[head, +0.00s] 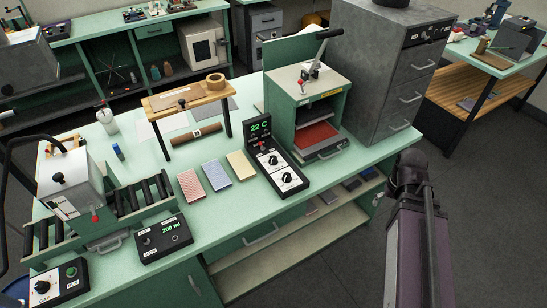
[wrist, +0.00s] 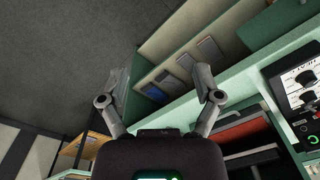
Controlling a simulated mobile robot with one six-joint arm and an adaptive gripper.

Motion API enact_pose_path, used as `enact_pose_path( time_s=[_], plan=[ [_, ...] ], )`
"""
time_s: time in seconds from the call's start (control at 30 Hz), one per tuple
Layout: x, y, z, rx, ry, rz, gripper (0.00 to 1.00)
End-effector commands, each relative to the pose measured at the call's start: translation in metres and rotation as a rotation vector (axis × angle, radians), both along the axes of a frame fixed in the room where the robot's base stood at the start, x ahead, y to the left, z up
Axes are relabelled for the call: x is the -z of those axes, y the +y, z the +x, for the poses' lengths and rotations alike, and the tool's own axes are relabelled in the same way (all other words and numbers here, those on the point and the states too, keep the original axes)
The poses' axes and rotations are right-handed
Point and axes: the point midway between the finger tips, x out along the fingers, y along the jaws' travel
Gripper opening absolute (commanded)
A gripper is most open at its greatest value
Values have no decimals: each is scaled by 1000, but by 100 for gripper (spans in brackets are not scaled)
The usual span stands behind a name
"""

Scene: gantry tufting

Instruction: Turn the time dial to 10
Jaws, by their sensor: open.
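A black control box (head: 274,160) with a green "22 C" display stands on the green bench beside a press. Its white faceplate carries two black knobs, an upper dial (head: 272,160) and a lower dial (head: 288,178). Their labels and scales are too small to read in the head view, so I cannot tell which is the time dial or its setting. The box also shows at the right edge of the wrist view (wrist: 297,85), partly cut off. My gripper (wrist: 162,78) is open and empty, its fingers wide apart, away from the box beside the bench's front shelf.
The green press (head: 308,105) with a red plate and lever, and a grey drawer cabinet (head: 385,75), stand right of the box. Coloured cards (head: 215,172) lie left of it. A "200 ml" panel (head: 163,238) is further left. Floor is clear at the right.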

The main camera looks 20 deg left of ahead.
Motion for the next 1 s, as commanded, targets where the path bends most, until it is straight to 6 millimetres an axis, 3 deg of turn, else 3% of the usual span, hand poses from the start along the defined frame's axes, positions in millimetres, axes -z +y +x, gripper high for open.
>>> enact_pose_path(
  time_s=[0.17,0.27,0.5,0.7,0.8,1.0],
  plan=[
    [-6,49,44,-243,-25,52,83],
    [-10,89,71,-429,-50,91,83],
    [-22,205,125,-918,-135,192,83],
    [-32,296,149,-1263,-217,261,83],
    [-35,328,154,-1381,-250,284,83],
    [-39,358,156,-1497,-286,305,83]
  ],
)
